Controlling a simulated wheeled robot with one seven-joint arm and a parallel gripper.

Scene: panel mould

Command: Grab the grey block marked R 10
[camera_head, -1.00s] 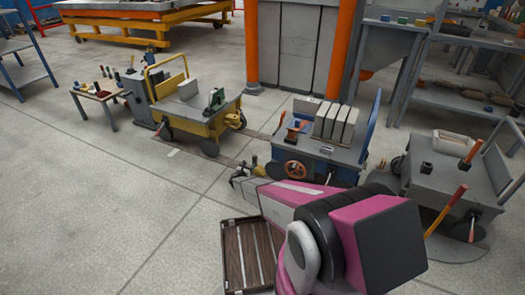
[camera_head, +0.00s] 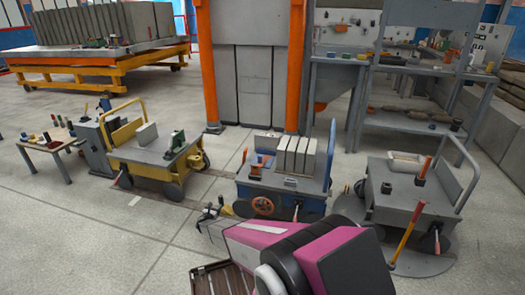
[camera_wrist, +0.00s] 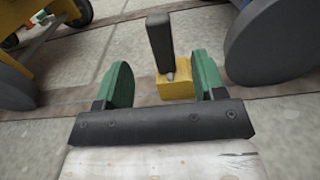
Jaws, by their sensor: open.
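Several grey upright blocks (camera_head: 296,156) stand in a row on the blue cart (camera_head: 276,184). A single grey block (camera_head: 146,134) stands on the yellow cart (camera_head: 150,156). No R 10 mark is readable on any of them. My gripper (camera_head: 208,212) is low in front of the blue cart, left of its wheel and apart from the blocks. In the wrist view my gripper (camera_wrist: 163,82) is open, with green fingers spread. A yellow block with a dark upright bar (camera_wrist: 160,45) shows between the fingertips; its distance from them is unclear.
A grey cart (camera_head: 415,200) with an orange-red handle stands on the right. A small table (camera_head: 48,143) with bottles is on the left. Wheels flank my gripper in the wrist view. A slatted brown crate (camera_head: 215,280) is beside my arm.

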